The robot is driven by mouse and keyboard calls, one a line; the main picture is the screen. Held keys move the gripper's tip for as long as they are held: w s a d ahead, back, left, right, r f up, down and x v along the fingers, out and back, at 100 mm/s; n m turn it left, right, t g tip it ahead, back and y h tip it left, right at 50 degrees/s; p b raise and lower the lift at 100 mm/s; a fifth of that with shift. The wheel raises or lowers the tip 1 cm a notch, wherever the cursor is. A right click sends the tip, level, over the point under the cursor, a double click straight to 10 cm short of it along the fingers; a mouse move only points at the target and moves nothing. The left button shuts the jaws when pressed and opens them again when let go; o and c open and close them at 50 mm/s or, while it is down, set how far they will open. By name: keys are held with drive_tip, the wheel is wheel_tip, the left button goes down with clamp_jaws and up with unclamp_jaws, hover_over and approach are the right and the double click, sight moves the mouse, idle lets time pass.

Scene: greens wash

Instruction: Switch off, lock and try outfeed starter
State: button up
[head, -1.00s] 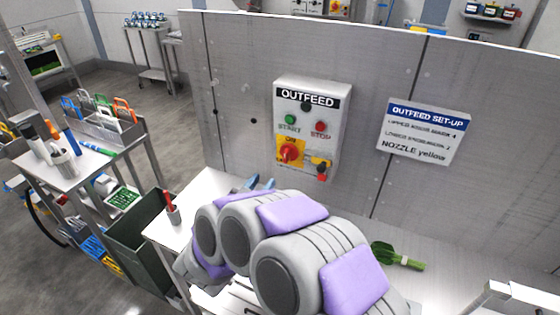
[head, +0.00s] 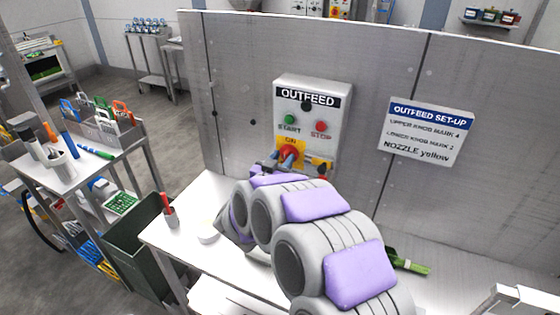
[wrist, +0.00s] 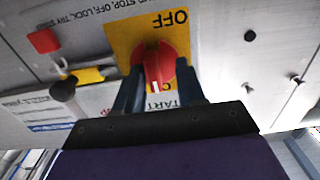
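The outfeed starter (head: 338,110) is a grey box on the upright panel, with a green START button (head: 291,119), a red STOP button (head: 321,127) and a red rotary switch (head: 289,153) on a yellow plate. In the wrist view, upside down, the red switch (wrist: 155,65) has its white mark toward ON, away from OFF. My gripper (wrist: 158,85) has its two dark fingers apart, one on each side of the switch; firm contact cannot be told. A yellow bar (wrist: 88,75) with a black knob and a red block (wrist: 43,40) sit beside the plate.
An OUTFEED SET-UP sign (head: 427,131) hangs right of the starter. A tote of coloured padlocks (head: 108,125) stands on the left cart.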

drive_tip(key=shift+d+r, duration=0.1)
drive_tip(key=shift+d, duration=0.5)
drive_tip(key=shift+c, duration=1.6)
drive_tip(key=shift+a, duration=0.5)
clamp_jaws()
drive_tip(key=shift+d, duration=0.15)
